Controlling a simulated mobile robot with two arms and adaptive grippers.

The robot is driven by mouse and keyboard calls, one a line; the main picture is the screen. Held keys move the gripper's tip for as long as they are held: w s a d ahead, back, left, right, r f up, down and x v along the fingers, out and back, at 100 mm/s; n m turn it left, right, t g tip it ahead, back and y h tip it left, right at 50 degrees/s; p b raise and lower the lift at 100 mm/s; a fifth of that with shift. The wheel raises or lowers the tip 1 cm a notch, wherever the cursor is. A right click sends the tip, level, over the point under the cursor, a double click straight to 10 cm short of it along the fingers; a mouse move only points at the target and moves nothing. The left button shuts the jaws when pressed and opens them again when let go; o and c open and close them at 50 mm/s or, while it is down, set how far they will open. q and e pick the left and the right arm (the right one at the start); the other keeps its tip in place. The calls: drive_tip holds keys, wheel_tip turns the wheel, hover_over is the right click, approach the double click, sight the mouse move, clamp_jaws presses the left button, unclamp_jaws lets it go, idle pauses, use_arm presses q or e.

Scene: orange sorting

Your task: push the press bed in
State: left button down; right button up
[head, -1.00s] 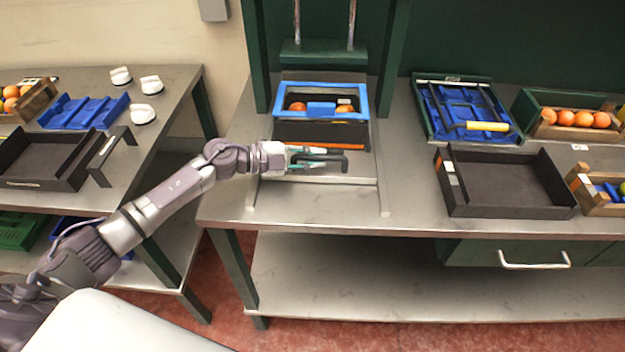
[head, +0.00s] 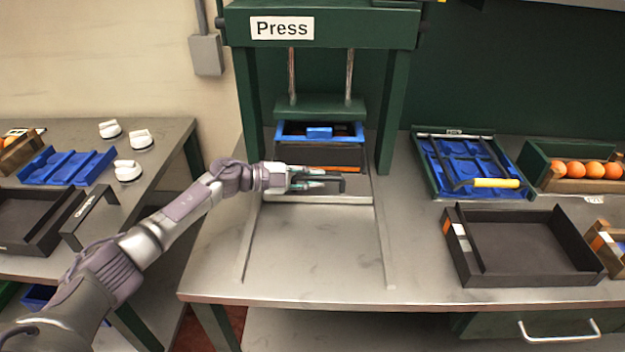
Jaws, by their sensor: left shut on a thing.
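The green press (head: 325,22) stands at the back of the table, with its plate (head: 318,107) hanging from two rods. The press bed (head: 317,200) is a flat metal slide between two rails. A black box with a blue frame (head: 289,132) sits on it, its back part under the plate. My left gripper (head: 318,181) is shut on the dark bed handle (head: 342,184) in front of the box. The fingers partly hide the handle. My right gripper is not in view.
The table in front of the bed is bare between the rails (head: 388,265). At right are a blue tray with a yellow-handled tool (head: 497,183), a black open tray (head: 455,262) and a crate of oranges (head: 535,160). White knobs (head: 141,138) stand on the left table.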

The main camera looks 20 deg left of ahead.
use_arm(q)
drive_tip(key=shift+w+a+r, duration=0.15)
drive_tip(key=shift+r, duration=0.1)
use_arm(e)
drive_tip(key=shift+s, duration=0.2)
use_arm(q)
drive_tip(key=c, duration=1.3)
unclamp_jaws()
drive_tip(key=shift+w, duration=0.1)
drive_tip(key=shift+o, duration=0.8)
drive_tip(key=shift+f, duration=0.2)
drive_tip(key=v, duration=1.2)
drive_tip(key=shift+r, duration=0.1)
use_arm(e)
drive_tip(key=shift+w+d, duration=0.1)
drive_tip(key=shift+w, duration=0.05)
